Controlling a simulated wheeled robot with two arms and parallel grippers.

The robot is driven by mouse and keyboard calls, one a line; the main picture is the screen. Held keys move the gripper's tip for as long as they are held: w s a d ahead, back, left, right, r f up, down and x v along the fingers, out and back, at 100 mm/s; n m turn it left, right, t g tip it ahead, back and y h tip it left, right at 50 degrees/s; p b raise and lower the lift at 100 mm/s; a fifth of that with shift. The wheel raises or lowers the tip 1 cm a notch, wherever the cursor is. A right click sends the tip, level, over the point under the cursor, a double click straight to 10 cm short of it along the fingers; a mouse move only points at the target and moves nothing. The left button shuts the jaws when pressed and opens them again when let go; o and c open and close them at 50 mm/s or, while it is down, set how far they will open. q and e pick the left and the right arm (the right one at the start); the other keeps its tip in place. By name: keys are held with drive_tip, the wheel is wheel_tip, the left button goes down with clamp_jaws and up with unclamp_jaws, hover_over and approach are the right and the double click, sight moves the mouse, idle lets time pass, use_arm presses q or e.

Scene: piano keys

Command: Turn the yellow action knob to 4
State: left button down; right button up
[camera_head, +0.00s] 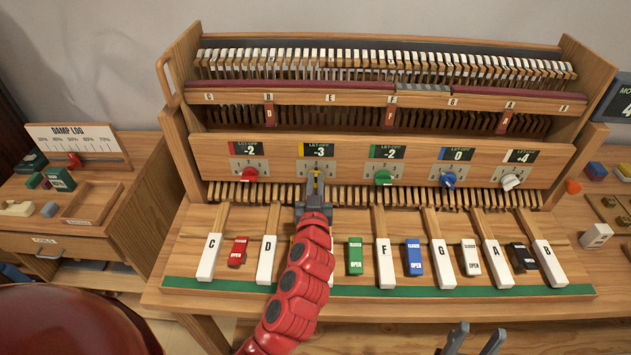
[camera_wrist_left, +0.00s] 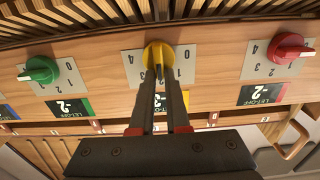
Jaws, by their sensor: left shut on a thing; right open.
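The yellow action knob (camera_wrist_left: 158,55) sits on a pale numbered plate on the wooden front panel. My left gripper (camera_wrist_left: 160,77) is shut on this knob, its two dark fingers reaching in. In the head view my left gripper (camera_head: 315,178) covers most of the knob. The yellow-marked display (camera_head: 320,151) above it reads -3. In the wrist view the view is upside down, and 0 and 1 show to the right of the knob. The pointer's exact number is hard to tell. My right gripper (camera_head: 475,340) is open and empty at the bottom edge.
Along the panel are a red knob (camera_head: 250,174), green knob (camera_head: 383,177), blue knob (camera_head: 448,180) and white knob (camera_head: 511,182). White keys and coloured switches lie below, with a green strip (camera_head: 400,291) in front. A side desk (camera_head: 60,228) stands left.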

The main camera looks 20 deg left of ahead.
use_arm(q)
drive_tip(key=shift+m, duration=0.3)
drive_tip(key=m+b, duration=0.1)
drive_tip(key=m, duration=0.3)
drive_tip(key=d+f+m+b, duration=0.1)
drive_tip(key=m, duration=0.4)
drive_tip(key=m+b, duration=0.1)
drive_tip(key=m, duration=0.3)
drive_tip(key=shift+w+d+f+m+b, duration=0.2)
drive_tip(key=shift+d+m+b, duration=0.1)
drive_tip(key=shift+d, duration=0.05)
drive_tip(key=shift+f+m, duration=0.25)
drive_tip(key=shift+m, duration=1.55)
drive_tip(key=c, duration=0.9)
unclamp_jaws()
